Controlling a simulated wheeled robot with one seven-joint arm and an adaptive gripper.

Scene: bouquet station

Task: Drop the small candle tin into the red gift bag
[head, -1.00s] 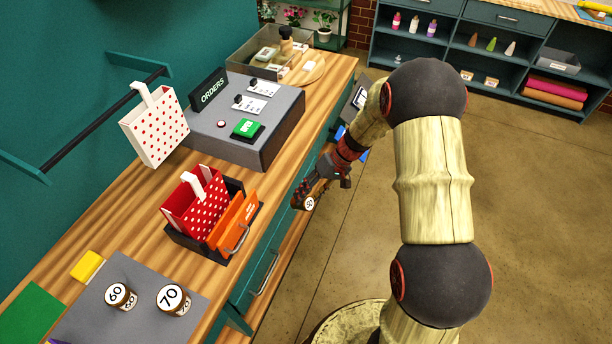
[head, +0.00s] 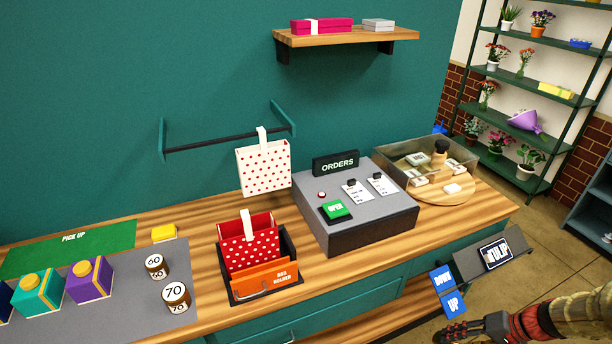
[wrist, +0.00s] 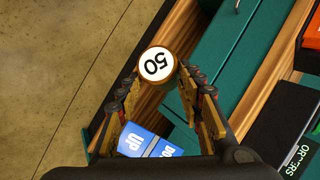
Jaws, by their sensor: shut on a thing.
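My gripper is shut on the small candle tin (wrist: 157,65), a round brown tin with a white lid marked 50. In the wrist view the fingertips (wrist: 157,75) close on its sides, off the counter's front edge. In the head view only part of my gripper (head: 470,335) shows at the bottom right, and the tin is out of frame. The red gift bag (head: 249,246), with white dots and a white handle, stands upright in the black and orange bag holder (head: 265,279) on the counter. Its open top faces up.
A white dotted bag (head: 263,168) hangs on the wall rail above. Tins marked 60 (head: 156,267) and 70 (head: 176,298) stand on the grey mat left of the holder. The grey orders box (head: 358,222) stands to the right. Blue DOWN/UP signs (head: 448,291) stick out at the counter front.

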